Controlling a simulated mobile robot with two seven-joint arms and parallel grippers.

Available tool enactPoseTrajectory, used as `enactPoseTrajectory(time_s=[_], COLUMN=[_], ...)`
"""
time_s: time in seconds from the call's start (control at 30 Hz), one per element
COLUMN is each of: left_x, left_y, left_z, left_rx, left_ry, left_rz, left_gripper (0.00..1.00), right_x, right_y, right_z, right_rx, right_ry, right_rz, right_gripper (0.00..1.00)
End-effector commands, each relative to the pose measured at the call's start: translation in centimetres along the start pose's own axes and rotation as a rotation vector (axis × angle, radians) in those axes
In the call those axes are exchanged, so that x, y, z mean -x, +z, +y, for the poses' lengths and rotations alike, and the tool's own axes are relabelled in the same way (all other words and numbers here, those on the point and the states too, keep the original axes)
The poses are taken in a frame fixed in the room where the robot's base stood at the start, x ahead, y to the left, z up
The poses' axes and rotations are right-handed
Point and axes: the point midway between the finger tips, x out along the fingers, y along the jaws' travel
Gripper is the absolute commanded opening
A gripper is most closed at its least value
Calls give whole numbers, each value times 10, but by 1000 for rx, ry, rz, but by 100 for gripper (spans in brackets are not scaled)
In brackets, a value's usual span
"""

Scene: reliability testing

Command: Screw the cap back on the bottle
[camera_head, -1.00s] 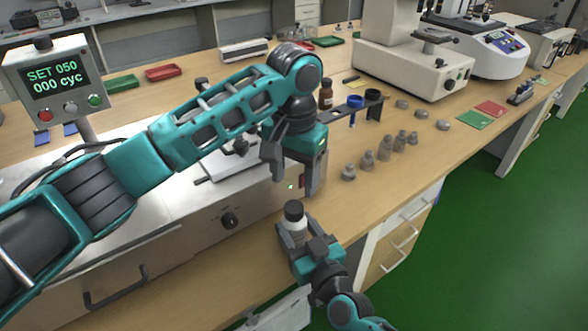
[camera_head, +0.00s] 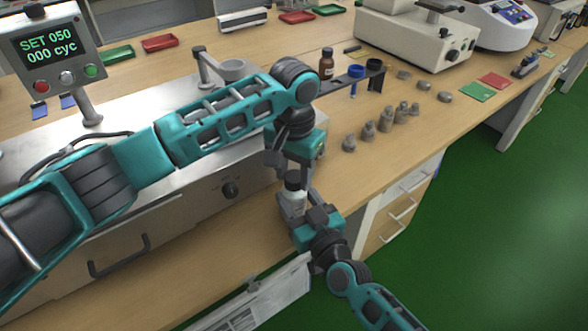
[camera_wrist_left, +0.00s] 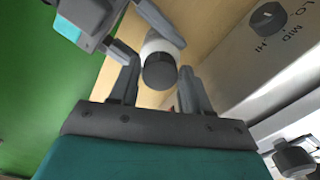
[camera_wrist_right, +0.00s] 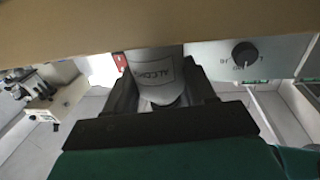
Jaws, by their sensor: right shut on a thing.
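A white bottle (camera_head: 291,200) with a dark cap (camera_head: 293,180) on its top stands upright at the bench's front edge. My right gripper (camera_head: 293,207) is shut on the bottle's body. The right wrist view shows the bottle (camera_wrist_right: 155,72) with printed lettering between its fingers. My left gripper (camera_head: 287,167) points down from above, close over the cap. In the left wrist view its open fingers (camera_wrist_left: 155,75) stand on either side of the cap (camera_wrist_left: 160,71), with gaps visible. I cannot tell how tightly the cap sits.
A metal apparatus with a knob (camera_head: 230,190) is beside the bottle on the left. The green floor lies right of the bench.

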Motion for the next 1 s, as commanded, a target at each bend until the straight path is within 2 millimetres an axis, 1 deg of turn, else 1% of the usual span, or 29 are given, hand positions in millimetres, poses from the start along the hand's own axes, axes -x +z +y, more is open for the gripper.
enactPoseTrajectory(time_s=[0.03,0.07,0.43,0.47,0.6,0.63,0.9,0.93,1.0], left_x=[0,0,0,0,0,0,0,0,0], left_y=[0,0,0,0,0,0,0,0,0], left_z=[0,0,0,0,0,0,0,0,0], left_rx=[0,0,0,0,0,0,0,0,0], left_ry=[0,0,0,0,0,0,0,0,0], left_rz=[0,0,1,1,1,1,1,1,1], left_gripper=[42,39,4,2,2,40,66,68,68], right_x=[0,0,0,0,0,0,0,0,0], right_y=[0,0,0,0,0,0,0,0,0], right_z=[0,0,0,0,0,0,0,0,0], right_rx=[0,0,0,0,0,0,0,0,0], right_ry=[0,0,0,0,0,0,0,0,0], right_rz=[-1,-1,-1,-1,-1,-1,-1,-1,-1], right_gripper=[0,0,0,0,0,0,0,0,0])
